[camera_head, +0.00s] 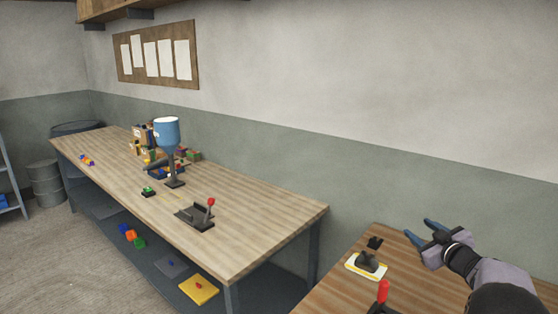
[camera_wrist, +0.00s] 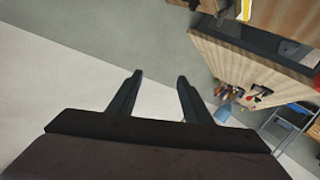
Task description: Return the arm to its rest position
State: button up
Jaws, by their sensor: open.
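My gripper (camera_head: 422,230) is at the right of the head view, raised above the small wooden table (camera_head: 335,292). Its two blue-grey fingers are apart with nothing between them. In the wrist view the open fingers (camera_wrist: 160,88) point toward the wall, and the gap between them is empty. My arm comes in from the lower right corner of the head view.
The small table holds a dark device on a yellow-edged white plate (camera_head: 352,268) and a red-handled lever (camera_head: 384,291). A long workbench (camera_head: 255,222) to the left carries a blue-topped stand (camera_head: 167,132), a red-knobbed lever device (camera_head: 198,216) and small coloured parts. A wall (camera_head: 400,110) stands behind.

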jog(key=s+a+f+m+g+h+p, duration=0.1)
jog(key=s+a+f+m+g, duration=0.15)
jog(key=s+a+g, duration=0.4)
jog(key=s+a+f+m+g+h+p, duration=0.1)
jog(key=s+a+f+m+h+p, duration=0.15)
jog(key=a, duration=0.65)
jog(key=s+a+f+g+y+b, duration=0.1)
jog(key=s+a+f+g, duration=0.2)
jog(key=s+a+f, duration=0.5)
jog(key=s+a+f+g+y+b, duration=0.15)
jog(key=s+a, duration=0.25)
jog(key=s, duration=0.7)
jog(key=s+a+f+g+y+b, duration=0.2)
jog(key=s+a+f+g, duration=0.3)
jog(key=s, duration=0.5)
notch_tip(320, 180, down, 8)
jog(key=t+b, duration=0.1)
jog(key=b, duration=0.7)
jog(key=shift+w+a+b, duration=0.15)
jog(key=shift+a+b, duration=0.1)
jog(key=shift+b, duration=0.1)
jog(key=shift+f, duration=0.1)
